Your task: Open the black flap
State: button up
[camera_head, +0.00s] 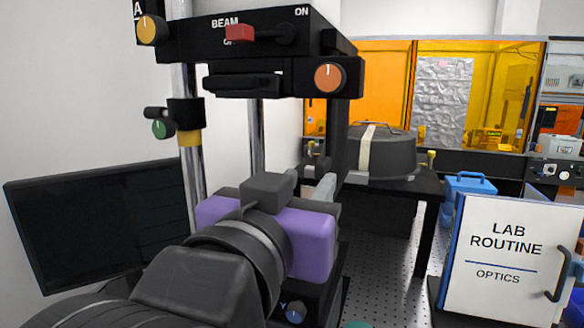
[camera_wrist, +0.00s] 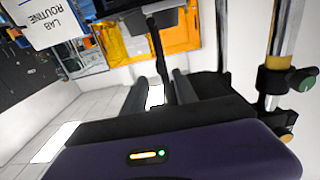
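A black panel with a projecting lip, which looks like the black flap (camera_head: 243,82), sits on the front of the black beam housing (camera_head: 285,35). It appears shut. My gripper (camera_wrist: 158,88) has its two dark fingers apart in the wrist view. A thin dark bar (camera_wrist: 158,48) shows between the fingers; I cannot tell how near it is or whether it is part of the flap. In the head view my purple wrist is below the housing, and my fingers are mostly hidden.
An orange knob (camera_head: 330,78), a red switch (camera_head: 240,33) and a yellow knob (camera_head: 152,30) project from the instrument. A metal post (camera_head: 190,75) with a green knob (camera_head: 162,129) stands left, near a dark monitor (camera_head: 90,222). A lab sign panel (camera_head: 505,290) is at right.

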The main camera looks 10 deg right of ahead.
aim_at(318, 171)
jog(key=p+x, duration=0.2)
jog(key=x, duration=0.5)
jog(key=shift+w+d, duration=0.15)
jog(key=shift+w, duration=0.15)
grip_shut()
dwell(1.2)
